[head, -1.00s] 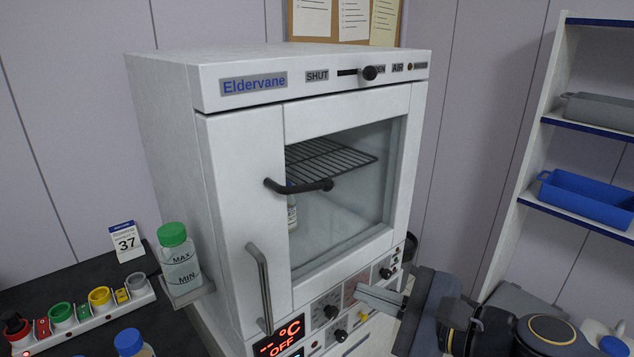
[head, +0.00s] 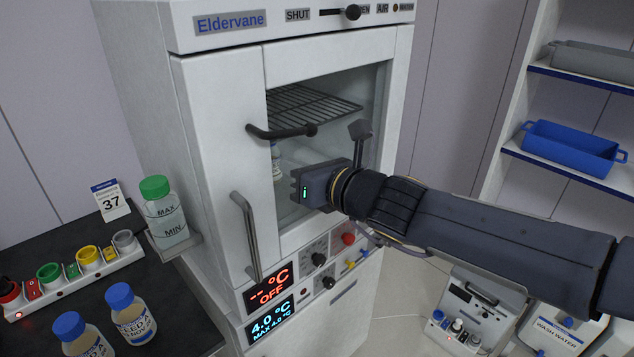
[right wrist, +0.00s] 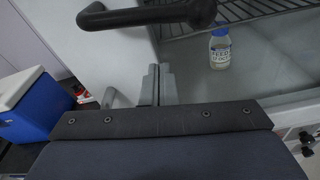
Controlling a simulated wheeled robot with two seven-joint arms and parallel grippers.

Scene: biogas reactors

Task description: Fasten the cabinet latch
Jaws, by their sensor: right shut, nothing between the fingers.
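The white cabinet (head: 221,150) has a windowed front. A dark bent lever, which looks like the latch (head: 283,131), lies nearly level across the left edge of the window, and its dark bar also shows at the top of the right wrist view (right wrist: 146,15). A vertical metal handle (head: 245,235) is on the left front panel. My right gripper (head: 305,187) is in front of the window, below the lever. In the right wrist view its fingers (right wrist: 158,85) are shut and empty, apart from the bar. My left gripper is not in view.
A slider knob (head: 352,12) sits on the top panel. A green-capped bottle (head: 164,212) stands in a side holder. Blue-capped bottles (head: 132,314) stand on the dark bench at left. A small bottle (right wrist: 220,50) is behind the glass. A shelf with a blue tray (head: 570,150) stands at right.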

